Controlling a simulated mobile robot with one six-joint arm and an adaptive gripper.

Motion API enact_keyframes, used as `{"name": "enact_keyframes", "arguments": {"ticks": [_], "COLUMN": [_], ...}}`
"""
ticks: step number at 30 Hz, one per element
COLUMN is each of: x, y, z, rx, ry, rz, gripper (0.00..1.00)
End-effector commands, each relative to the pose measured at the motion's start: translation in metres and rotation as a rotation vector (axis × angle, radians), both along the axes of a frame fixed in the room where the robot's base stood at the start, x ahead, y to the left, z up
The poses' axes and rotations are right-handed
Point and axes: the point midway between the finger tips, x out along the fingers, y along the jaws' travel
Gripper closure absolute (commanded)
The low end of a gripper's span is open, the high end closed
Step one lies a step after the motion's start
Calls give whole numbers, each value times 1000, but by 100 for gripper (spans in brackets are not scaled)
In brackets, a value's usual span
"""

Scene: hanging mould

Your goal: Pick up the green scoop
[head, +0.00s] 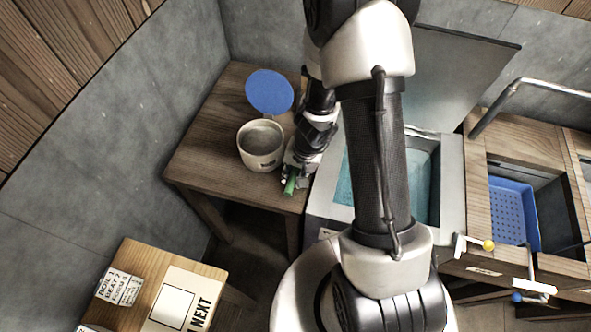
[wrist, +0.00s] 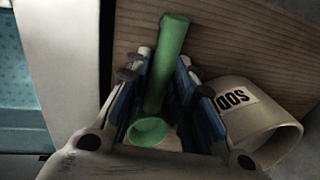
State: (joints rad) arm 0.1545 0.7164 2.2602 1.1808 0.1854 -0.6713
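The green scoop (wrist: 168,60) lies between the two fingers of my gripper (wrist: 164,82) in the wrist view. Its handle runs up past the fingertips and its round cup end shows lower down between the fingers. The fingers are drawn in close on both sides of the handle and appear shut on it. In the head view my gripper (head: 297,172) is low at the front right part of the wooden table, beside the white pot. The green scoop (head: 290,186) shows there as a short green piece below the gripper. Whether it touches the table cannot be told.
A white labelled pot (head: 260,158) stands close left of my gripper on the wooden table (head: 205,155), a blue disc (head: 269,92) behind it. A water-filled basin (head: 425,185) is to the right. A blue perforated tray (head: 513,215) sits farther right. A small table (head: 135,258) is front left.

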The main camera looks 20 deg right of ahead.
Motion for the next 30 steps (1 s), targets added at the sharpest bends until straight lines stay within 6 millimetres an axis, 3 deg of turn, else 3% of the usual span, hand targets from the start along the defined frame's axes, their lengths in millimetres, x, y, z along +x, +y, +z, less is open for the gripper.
{"name": "enact_keyframes", "arguments": {"ticks": [9, 20, 25, 30], "x": [0, 0, 0, 0], "y": [0, 0, 0, 0], "z": [0, 4, 20, 49], "rx": [0, 0, 0, 0], "ry": [0, 0, -2, -2], "rz": [0, 0, 1, 1], "gripper": [100, 100, 100, 100]}}
